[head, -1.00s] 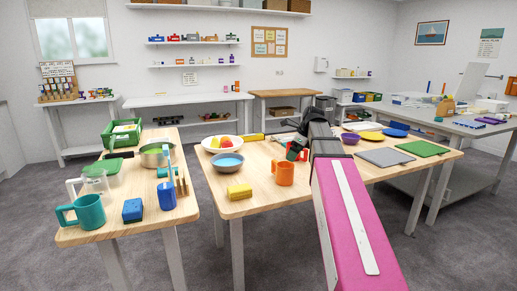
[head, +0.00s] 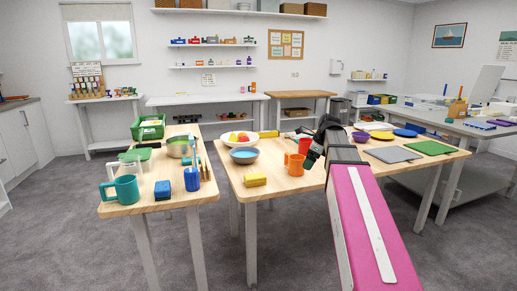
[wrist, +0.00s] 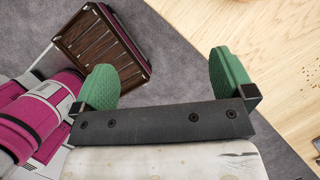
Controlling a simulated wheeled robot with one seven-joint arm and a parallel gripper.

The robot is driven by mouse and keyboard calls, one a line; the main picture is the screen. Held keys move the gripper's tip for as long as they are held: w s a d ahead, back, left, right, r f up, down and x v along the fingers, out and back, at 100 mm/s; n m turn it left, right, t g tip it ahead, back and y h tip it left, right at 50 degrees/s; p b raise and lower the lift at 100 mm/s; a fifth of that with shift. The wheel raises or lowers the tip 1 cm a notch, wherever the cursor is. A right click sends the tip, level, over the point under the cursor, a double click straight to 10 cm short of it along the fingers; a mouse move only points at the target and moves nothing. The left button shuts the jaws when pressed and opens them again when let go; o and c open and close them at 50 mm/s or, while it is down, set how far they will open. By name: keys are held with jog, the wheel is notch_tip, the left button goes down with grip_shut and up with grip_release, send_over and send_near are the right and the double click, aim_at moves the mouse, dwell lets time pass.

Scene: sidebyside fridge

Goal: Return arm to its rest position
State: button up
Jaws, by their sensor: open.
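My gripper (head: 311,158) is at the end of my pink arm, by the front edge of the right-hand wooden table (head: 275,185). In the wrist view my gripper (wrist: 165,80) shows two green fingers spread wide apart with nothing between them. Below the fingers are grey carpet, part of my own pink body and, at the right, the wooden tabletop (wrist: 280,50). In the head view the fingertips are small and partly hidden by the dark wrist.
An orange mug (head: 294,165) stands just left of my gripper. A yellow sponge (head: 255,180), blue bowl (head: 244,156) and white fruit bowl (head: 238,144) are further left. Grey (head: 391,155) and green boards (head: 429,148) lie right. Carpet in front is clear.

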jog(key=s+a+f+n+h, duration=0.1)
jog(key=s+f+n, duration=0.5)
jog(key=f, duration=0.4)
jog(key=s+f+n+g+h, duration=0.1)
jog(key=s+f+n, duration=0.5)
jog(key=f, duration=0.5)
jog(key=s+a+f+n+h, duration=0.1)
jog(key=s+f+n, duration=0.6)
jog(key=f+n, duration=0.2)
notch_tip(320, 180, down, 2)
jog(key=shift+a+f+n+g+h, duration=0.1)
jog(key=shift+a+n+g+h, duration=0.25)
jog(key=shift+n+g+h, duration=0.05)
